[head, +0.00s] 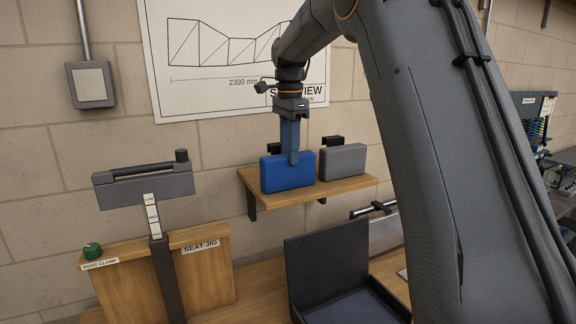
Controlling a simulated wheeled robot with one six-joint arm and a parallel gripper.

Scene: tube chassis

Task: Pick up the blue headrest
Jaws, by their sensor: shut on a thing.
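The blue headrest (274,176) stands upright on a small wooden wall shelf (335,188), at its left part. My gripper (293,158) comes down from above and is shut on the headrest, with a finger lying over the front face near its upper right. The far finger is hidden behind the headrest. The headrest appears at shelf height; I cannot tell whether it still touches the shelf. A grey headrest (343,162) stands just to the right on the same shelf, with a black bracket behind its top.
A wooden seat jig (206,281) with a post and a grey bar (145,187) stands at the left. A black open tray (313,262) is on the bench below the shelf. A poster (215,85) and a grey wall box (90,86) are on the wall behind.

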